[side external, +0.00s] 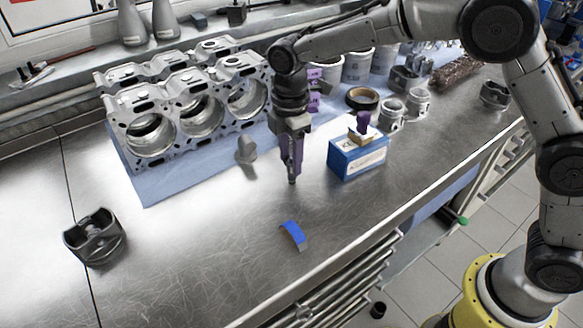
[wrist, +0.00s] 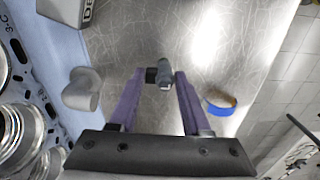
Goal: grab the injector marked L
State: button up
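A small dark grey part (wrist: 162,73) lies between the tips of my gripper (wrist: 159,75) in the wrist view. It may be an injector, but I can read no L on it. The purple fingers stand apart on either side of it, and I cannot see them touching it. In the side view my gripper (side external: 292,180) points straight down, with its tips close to the steel bench. The part is mostly hidden there by the fingers.
A light grey rounded part (side external: 247,150) stands left of my gripper; it also shows in the wrist view (wrist: 82,91). A blue-and-white box (side external: 358,160) stands to the right. A blue curved piece (side external: 293,236) lies in front. The engine block (side external: 190,108) is behind left.

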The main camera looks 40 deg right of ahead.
grip_shut()
jog(key=shift+r, duration=0.1)
